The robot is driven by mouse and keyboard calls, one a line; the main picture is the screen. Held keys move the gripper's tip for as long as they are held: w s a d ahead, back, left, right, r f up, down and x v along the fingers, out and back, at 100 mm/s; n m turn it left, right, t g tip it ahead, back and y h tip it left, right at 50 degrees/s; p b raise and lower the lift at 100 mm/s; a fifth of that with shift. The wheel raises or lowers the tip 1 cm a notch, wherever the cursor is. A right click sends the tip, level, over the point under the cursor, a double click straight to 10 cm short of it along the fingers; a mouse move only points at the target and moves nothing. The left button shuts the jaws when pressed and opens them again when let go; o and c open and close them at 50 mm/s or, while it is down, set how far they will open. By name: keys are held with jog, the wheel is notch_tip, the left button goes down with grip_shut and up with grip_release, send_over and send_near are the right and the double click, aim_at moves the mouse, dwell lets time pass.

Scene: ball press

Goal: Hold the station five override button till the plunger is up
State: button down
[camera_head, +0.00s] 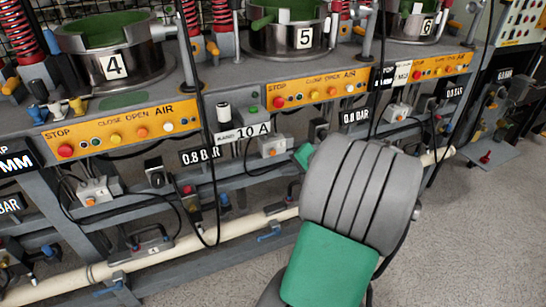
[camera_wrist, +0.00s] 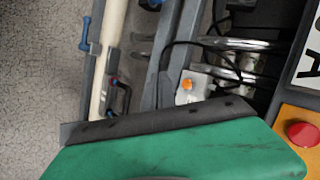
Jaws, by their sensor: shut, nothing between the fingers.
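Station five (camera_head: 285,38) is a round metal press with a "5" plate and green inside. Its top is cut off, so I cannot tell the plunger's height. Below its orange panel (camera_head: 318,87) hangs a small grey box with an orange button (camera_head: 272,146); it also shows in the wrist view (camera_wrist: 187,85). No label on that button is readable. My gripper (camera_wrist: 165,122) is shut and empty, its green body and dark edge filling the lower wrist view. In the head view my grey wrist hides most of it; a green tip (camera_head: 304,155) shows right of the box, apparently apart from it.
Station five's red stop button (camera_head: 278,102) is close by and shows in the wrist view (camera_wrist: 303,134). A "10 A" plate (camera_head: 243,132) and hanging black cables (camera_head: 205,130) lie left. A pale pipe (camera_head: 190,243) runs low. Stations four (camera_head: 115,65) and six (camera_head: 425,25) flank.

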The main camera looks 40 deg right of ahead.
jog(key=shift+w+d, duration=0.25)
jog(key=shift+w, duration=0.6)
jog(key=shift+w+d, duration=0.25)
jog(key=shift+w, duration=0.65)
jog(key=shift+w+d, duration=0.25)
jog(key=shift+w, duration=0.6)
jog(key=shift+r+p, duration=0.1)
jog(key=shift+p, duration=0.3)
jog(key=shift+w+d, duration=0.1)
jog(key=shift+w, duration=0.25)
jog(key=shift+w+d+p, duration=0.15)
jog(key=shift+w+p, duration=0.3)
jog(key=shift+s, duration=0.1)
jog(key=shift+s+a+p, duration=0.25)
jog(key=shift+s+p, duration=0.05)
jog(key=shift+s, duration=0.45)
jog(key=shift+s+a+p, duration=0.25)
jog(key=shift+s, duration=0.55)
jog(key=shift+s+a+p, duration=0.2)
jog(key=shift+s+a, duration=0.05)
jog(key=shift+s, duration=0.55)
jog(key=shift+s+a+p, duration=0.25)
jog(key=shift+s, duration=0.55)
